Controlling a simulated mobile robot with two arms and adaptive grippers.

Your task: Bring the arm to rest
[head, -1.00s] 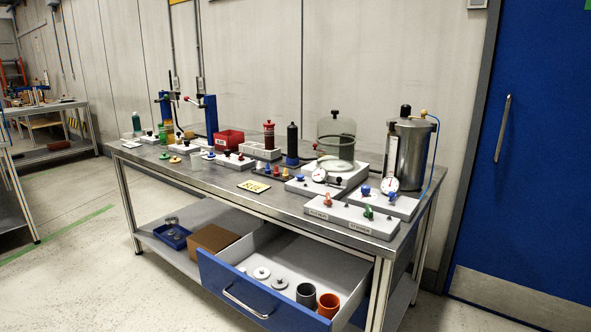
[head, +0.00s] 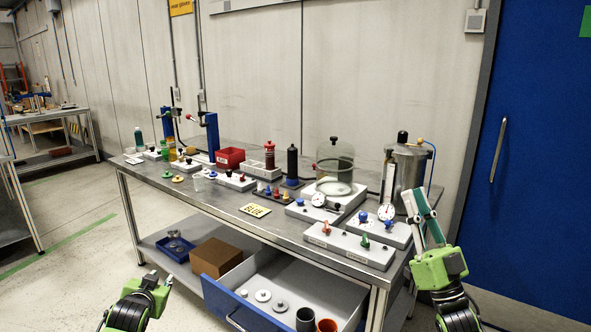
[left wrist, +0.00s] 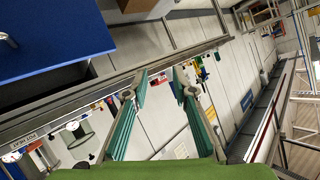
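My left gripper (head: 160,290) is low at the bottom left of the head view, in front of the lower shelf and apart from the bench. In the left wrist view its two teal fingers (left wrist: 160,97) stand apart with nothing held between them. My right gripper (head: 424,212) is raised at the right of the head view, its teal fingers pointing up beside the bench's right end. I see the fingers nearly edge-on, so their opening is unclear. No object shows in it.
The steel bench (head: 217,204) carries several pump fixtures, a glass dome (head: 335,162) and a metal drum (head: 410,165). Its drawer (head: 238,305) is pulled open towards me, holding discs and two cups. A blue door (head: 535,180) is at right. Open floor lies left.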

